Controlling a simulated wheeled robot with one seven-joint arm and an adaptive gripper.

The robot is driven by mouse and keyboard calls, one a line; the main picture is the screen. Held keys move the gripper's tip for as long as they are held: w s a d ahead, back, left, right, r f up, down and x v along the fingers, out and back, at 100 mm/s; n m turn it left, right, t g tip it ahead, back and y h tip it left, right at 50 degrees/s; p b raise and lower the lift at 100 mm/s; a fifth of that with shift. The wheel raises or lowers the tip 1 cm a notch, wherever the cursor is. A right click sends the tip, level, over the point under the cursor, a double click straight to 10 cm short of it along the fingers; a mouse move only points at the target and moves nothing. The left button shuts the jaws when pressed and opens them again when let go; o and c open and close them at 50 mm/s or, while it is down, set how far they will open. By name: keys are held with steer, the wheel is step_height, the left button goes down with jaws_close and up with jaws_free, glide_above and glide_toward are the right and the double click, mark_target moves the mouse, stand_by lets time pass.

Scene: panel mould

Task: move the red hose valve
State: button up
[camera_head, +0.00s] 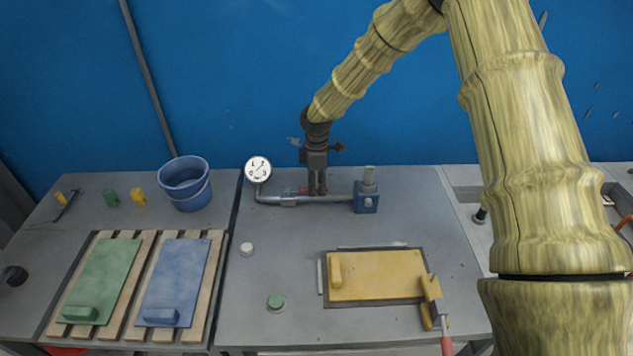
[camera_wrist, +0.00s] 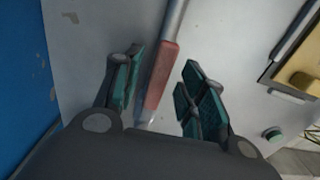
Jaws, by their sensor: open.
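The red hose valve (camera_wrist: 162,75) has a long red handle, seen in the wrist view between my two fingers. It lies along the grey pipe (camera_wrist: 174,22). In the head view only a little of the red valve (camera_head: 303,189) shows beside my gripper. My gripper (camera_head: 318,190) points down at the pipe, near its middle, with dark fingers. In the wrist view my gripper (camera_wrist: 161,92) is open, with one green-padded finger on each side of the red handle. Whether a pad touches the handle cannot be told.
A round gauge (camera_head: 258,169) stands at the pipe's left end and a blue block fitting (camera_head: 366,203) at its right end. A yellow panel (camera_head: 376,275) lies in a dark frame in front. A blue bucket (camera_head: 186,184) stands left. The table between pipe and panel is mostly clear.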

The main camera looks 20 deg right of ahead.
steer(key=shift+f, duration=0.15)
jaws_close()
